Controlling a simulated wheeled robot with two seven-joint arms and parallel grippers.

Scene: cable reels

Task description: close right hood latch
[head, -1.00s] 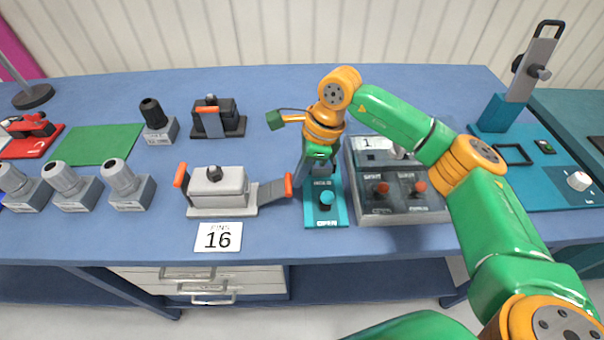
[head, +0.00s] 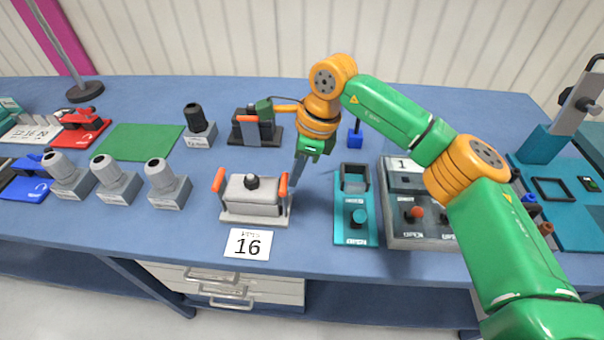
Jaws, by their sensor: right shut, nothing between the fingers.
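The light grey connector hood (head: 248,192) sits on its grey base near the front of the bench, with a dark knob on top. Its left latch (head: 218,180) has an orange handle and stands up at the left end. Its right latch (head: 283,184), also orange-handled, stands up close against the right end; whether it is fully seated I cannot tell. My right gripper (head: 299,178) is shut and empty, pointing down just right of the right latch's handle. Whether the fingers touch the latch is unclear. My left gripper is not in view.
A "16" card (head: 247,244) lies in front of the hood. A dark hood (head: 243,130) stands behind it. A teal fixture (head: 346,225) and a grey switch box (head: 399,238) stand to the right. Grey connectors (head: 120,183) stand left. A green mat (head: 141,141) lies clear.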

